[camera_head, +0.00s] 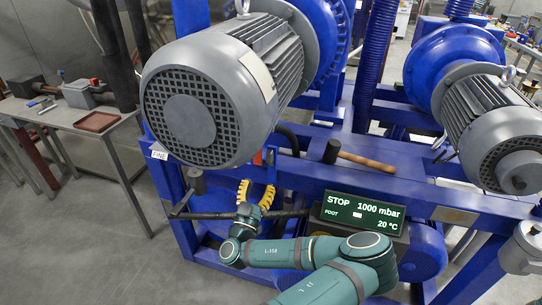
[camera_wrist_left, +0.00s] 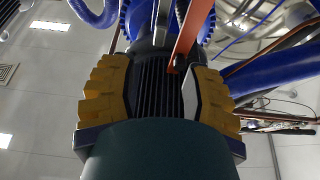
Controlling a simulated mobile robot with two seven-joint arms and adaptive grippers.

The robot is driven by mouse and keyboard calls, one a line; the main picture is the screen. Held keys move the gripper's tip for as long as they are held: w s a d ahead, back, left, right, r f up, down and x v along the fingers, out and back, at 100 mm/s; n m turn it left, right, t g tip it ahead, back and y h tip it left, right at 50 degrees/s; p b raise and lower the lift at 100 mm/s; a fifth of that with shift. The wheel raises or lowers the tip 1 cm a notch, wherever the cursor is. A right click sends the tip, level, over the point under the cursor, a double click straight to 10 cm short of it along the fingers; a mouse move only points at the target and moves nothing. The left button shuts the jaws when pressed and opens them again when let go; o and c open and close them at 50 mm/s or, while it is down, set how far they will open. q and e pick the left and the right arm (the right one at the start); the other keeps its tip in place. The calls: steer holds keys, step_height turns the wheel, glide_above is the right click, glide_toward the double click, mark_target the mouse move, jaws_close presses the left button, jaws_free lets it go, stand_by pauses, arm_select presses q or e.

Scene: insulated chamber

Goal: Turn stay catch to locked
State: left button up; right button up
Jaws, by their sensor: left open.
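My left gripper (camera_head: 257,186) is open below the large grey motor, with its yellow fingers pointing up. In the left wrist view its fingers (camera_wrist_left: 158,75) stand apart, with the dark ribbed motor body behind the gap. An orange-red bar (camera_wrist_left: 187,35) comes down from above in that view, its lower end between the fingertips and nearer the right finger. Whether they touch cannot be told. In the head view a small orange part (camera_head: 257,158) shows just above the gripper. No part is clearly labelled as the stay catch. My right gripper is out of view.
The grey motor (camera_head: 225,90) overhangs my left gripper. A mallet (camera_head: 350,157) lies on the blue frame (camera_head: 420,192). A side table (camera_head: 70,115) holds a red-brown tray (camera_head: 97,122). Floor at the lower left is clear.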

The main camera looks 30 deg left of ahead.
mark_target(268, 158)
arm_select(q)
steer(key=x, duration=1.1)
jaws_close()
